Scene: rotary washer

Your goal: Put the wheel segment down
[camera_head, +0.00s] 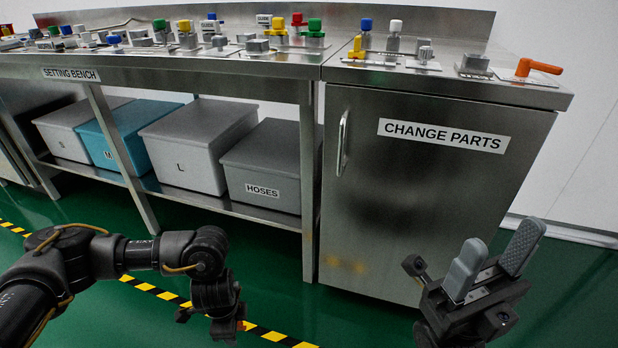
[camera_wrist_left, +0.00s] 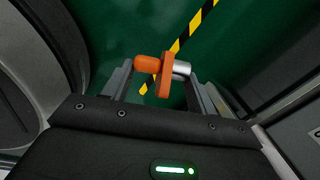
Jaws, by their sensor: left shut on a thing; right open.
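In the left wrist view an orange piece (camera_wrist_left: 167,75) with a rounded orange end and a silver cylindrical end sits across the fingers of my left gripper (camera_wrist_left: 158,78). The gripper is shut on it, and green floor shows behind. I cannot tell from its shape whether it is the wheel segment. In the head view the end of my left arm is at lower left, in front of the bench, and the held piece is not clearly visible there. My right gripper (camera_head: 497,246) is open and empty at lower right, in front of the cabinet.
The setting bench (camera_head: 200,66) carries many small coloured parts. The change parts cabinet (camera_head: 430,200) stands to its right, with an orange handle (camera_head: 536,68) on top. Grey and teal bins, including a hoses bin (camera_head: 262,165), fill the lower shelf. Yellow-black tape (camera_head: 150,288) crosses the floor.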

